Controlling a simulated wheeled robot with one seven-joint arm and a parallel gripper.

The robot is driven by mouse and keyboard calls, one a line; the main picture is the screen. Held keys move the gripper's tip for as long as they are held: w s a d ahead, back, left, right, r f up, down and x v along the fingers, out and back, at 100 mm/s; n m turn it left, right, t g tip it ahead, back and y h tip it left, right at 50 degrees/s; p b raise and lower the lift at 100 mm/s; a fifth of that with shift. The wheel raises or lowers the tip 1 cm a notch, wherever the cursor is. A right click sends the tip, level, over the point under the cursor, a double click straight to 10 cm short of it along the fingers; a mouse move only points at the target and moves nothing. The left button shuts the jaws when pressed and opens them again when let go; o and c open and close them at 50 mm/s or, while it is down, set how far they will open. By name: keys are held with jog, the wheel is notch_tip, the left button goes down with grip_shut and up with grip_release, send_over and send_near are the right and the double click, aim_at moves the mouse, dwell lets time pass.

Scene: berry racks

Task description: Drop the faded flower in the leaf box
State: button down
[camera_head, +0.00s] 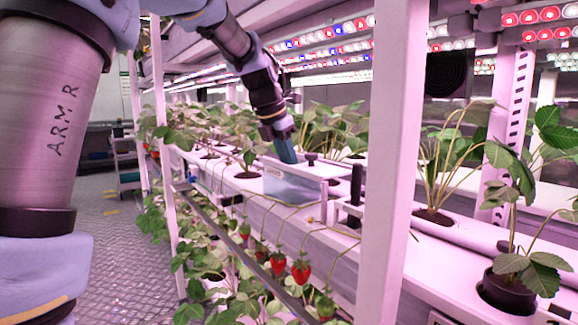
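My gripper (286,152) points down over the white rack, just above a pale bluish, see-through box (292,188). The box is set on the rack's top and may be the leaf box; a small label on it is too small to read. The gripper's tip shows as one narrow teal shape, seen from the side. I cannot tell whether the fingers are apart or hold anything. I cannot make out a faded flower for certain. The inside of the box is too unclear to tell what lies in it.
A white upright post (389,160) stands in front of the rack at the right. Ripe strawberries (300,271) hang along the rack's front, beside a dark rail (240,250). A black pot (507,290) with a plant sits at the lower right. The aisle floor (120,255) at left is clear.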

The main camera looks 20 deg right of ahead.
aim_at(289, 178)
jog(key=shift+a+f, duration=0.15)
jog(key=shift+f, duration=1)
jog(key=shift+f, duration=0.25)
jog(key=shift+f, duration=0.35)
jog(key=c, duration=0.7)
grip_release()
jog(key=shift+c, duration=0.2)
jog(key=shift+r, duration=0.5)
jog(key=v, duration=0.7)
jog(key=shift+r, duration=0.3)
